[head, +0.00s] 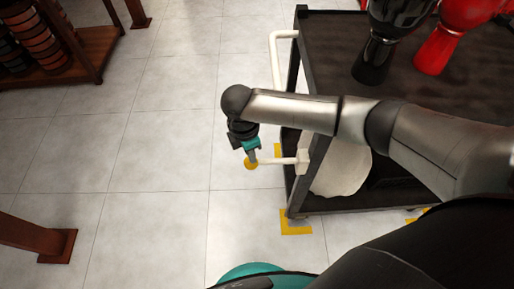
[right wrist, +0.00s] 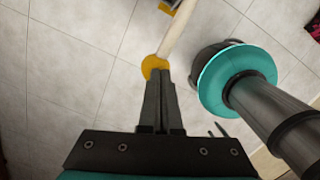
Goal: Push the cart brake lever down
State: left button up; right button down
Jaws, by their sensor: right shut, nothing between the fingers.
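The cart (head: 292,187) is a dark-framed trolley at the right of the head view. Its brake lever (head: 277,161) is a white rod that sticks out to the left from the cart's side and ends in a yellow knob (head: 251,164). In the right wrist view the white lever rod (right wrist: 177,32) and yellow knob (right wrist: 153,65) lie just beyond my fingertips. My right gripper (head: 252,155) is shut and empty, with its fingertips (right wrist: 158,75) right at the knob. I cannot tell whether they touch it. My left gripper is not in view.
A white push handle (head: 275,60) stands out from the cart's left side. Black (head: 374,60) and red (head: 437,52) goblet drums stand on its top. Yellow marks (head: 296,228) lie on the floor by the cart.

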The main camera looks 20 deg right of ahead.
jog(key=shift+s+a+r+p, duration=0.1)
jog(key=shift+a+r+p, duration=0.2)
jog(key=shift+a, duration=0.25)
jog(key=shift+a+r+p, duration=0.15)
jog(key=shift+a+p, duration=0.2)
jog(key=shift+a, duration=0.2)
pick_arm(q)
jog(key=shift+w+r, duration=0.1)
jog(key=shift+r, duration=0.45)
pick_arm(e)
jog(key=shift+f, duration=0.1)
jog(key=shift+r, duration=0.25)
pick_arm(q)
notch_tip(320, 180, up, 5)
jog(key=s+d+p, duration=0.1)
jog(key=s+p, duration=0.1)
jog(key=p, duration=0.3)
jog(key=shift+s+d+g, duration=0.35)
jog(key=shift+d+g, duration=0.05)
pick_arm(e)
notch_tip(320, 180, up, 15)
jog(key=a, duration=0.1)
jog(key=shift+a+f, duration=0.15)
jog(key=shift+a, duration=0.05)
jog(key=shift+s, duration=0.1)
